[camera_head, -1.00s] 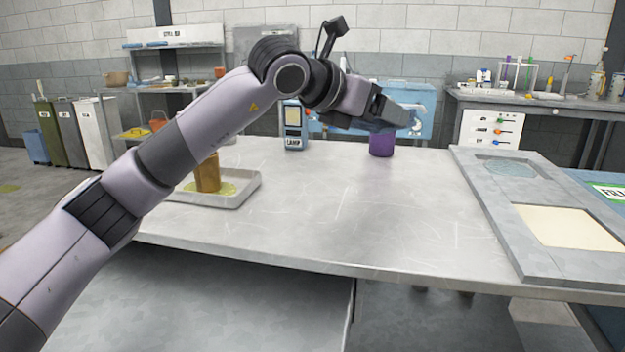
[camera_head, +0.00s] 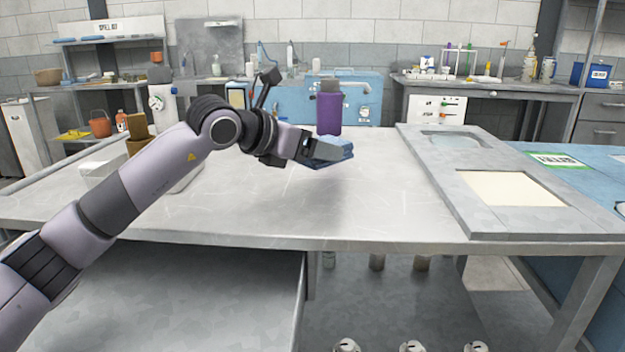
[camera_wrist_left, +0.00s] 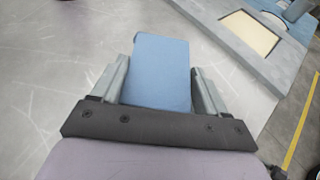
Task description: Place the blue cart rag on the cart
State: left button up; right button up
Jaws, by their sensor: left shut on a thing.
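A folded blue rag (camera_head: 330,152) is held by my left gripper (camera_head: 316,149), above the metal table in the head view. In the left wrist view the blue rag (camera_wrist_left: 160,72) lies between the two fingers of my left gripper (camera_wrist_left: 158,85), which are shut on it. My right gripper is in neither view. A blue cabinet-like unit (camera_head: 365,85) stands behind the table; I cannot tell whether it is the cart.
The metal table (camera_head: 300,215) has free room in the middle. A purple cylinder (camera_head: 329,112) stands behind the rag. A grey panel (camera_head: 450,185) with a cream inset lies at the right. A blue surface (camera_head: 590,200) with a green-edged label adjoins it. A brown block (camera_head: 140,135) is at the left.

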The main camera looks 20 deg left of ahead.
aim_at(314, 189)
pick_arm(q)
jog(key=shift+f+b, duration=0.45)
jog(key=shift+f, duration=2.2)
jog(key=o, duration=1)
jog(key=shift+o, duration=0.2)
jog(key=shift+r, duration=0.1)
jog(key=v, duration=1.2)
